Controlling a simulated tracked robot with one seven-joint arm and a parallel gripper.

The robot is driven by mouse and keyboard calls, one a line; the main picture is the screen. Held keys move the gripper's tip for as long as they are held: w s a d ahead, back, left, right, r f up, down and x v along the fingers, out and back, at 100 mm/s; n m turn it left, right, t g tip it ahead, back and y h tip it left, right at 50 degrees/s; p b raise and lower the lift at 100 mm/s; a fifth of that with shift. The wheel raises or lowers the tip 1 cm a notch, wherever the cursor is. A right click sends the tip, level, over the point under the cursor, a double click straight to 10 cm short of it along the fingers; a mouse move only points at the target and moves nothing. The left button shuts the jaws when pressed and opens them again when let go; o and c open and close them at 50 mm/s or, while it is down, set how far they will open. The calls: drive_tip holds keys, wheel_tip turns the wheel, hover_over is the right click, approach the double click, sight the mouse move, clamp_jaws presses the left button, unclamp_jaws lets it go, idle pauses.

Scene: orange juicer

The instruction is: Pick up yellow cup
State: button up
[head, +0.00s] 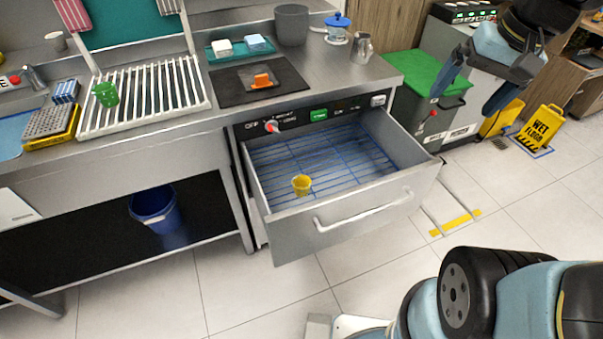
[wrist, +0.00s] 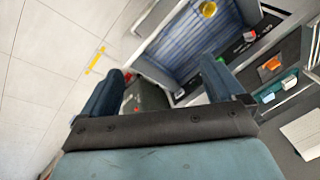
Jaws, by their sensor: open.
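The yellow cup (head: 302,185) stands upright inside the open drawer (head: 345,225), near its front left part, on a blue wire rack. In the wrist view the yellow cup (wrist: 208,9) shows at the top edge, beyond my fingers. My gripper (head: 479,82) is at the upper right of the head view, outside the drawer and well to the right of the cup. In the wrist view my gripper (wrist: 165,82) has its two fingers wide apart with nothing between them.
A metal counter (head: 340,75) runs above the drawer, with a grey pot (head: 291,25) and a metal jug (head: 362,48). A green cup (head: 106,94) stands on the white slatted rack (head: 150,100). A green-lidded bin (head: 425,75) is right of the drawer.

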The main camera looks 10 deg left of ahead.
drive_tip(key=w+a+f+m+g+y, duration=0.35)
drive_tip(key=w+a+f, duration=0.25)
drive_tip(key=a+f, duration=0.3)
drive_tip(key=w+a+f+m+g+y, duration=0.2)
drive_tip(key=w+a+f+g+y, duration=0.4)
drive_tip(key=f, duration=0.5)
drive_tip(key=w+a+f+m+y, duration=0.1)
drive_tip(key=w+a+f+m, duration=0.15)
drive_tip(key=f, duration=0.35)
drive_tip(key=w+a+f+m+y, duration=0.1)
drive_tip(key=a+f+m+y, duration=0.1)
drive_tip(key=a+f, duration=0.3)
drive_tip(key=m+t+y, duration=0.3)
drive_tip(key=m+t, duration=0.1)
drive_tip(key=m, duration=0.1)
approach(296, 183)
drive_tip(key=shift+s+a+r, duration=0.9)
drive_tip(key=shift+a+r, duration=0.2)
drive_tip(key=shift+r, duration=0.1)
drive_tip(key=shift+s+a+f, duration=0.1)
drive_tip(key=shift+a+f, duration=0.05)
drive_tip(key=shift+a, duration=0.2)
drive_tip(key=shift+s+a, duration=0.25)
drive_tip(key=shift+a, duration=0.85)
drive_tip(key=shift+s+a, duration=0.3)
drive_tip(key=shift+a, duration=0.8)
drive_tip(key=shift+s+a, duration=0.25)
drive_tip(key=shift+a, duration=0.85)
drive_tip(key=c, duration=1.1)
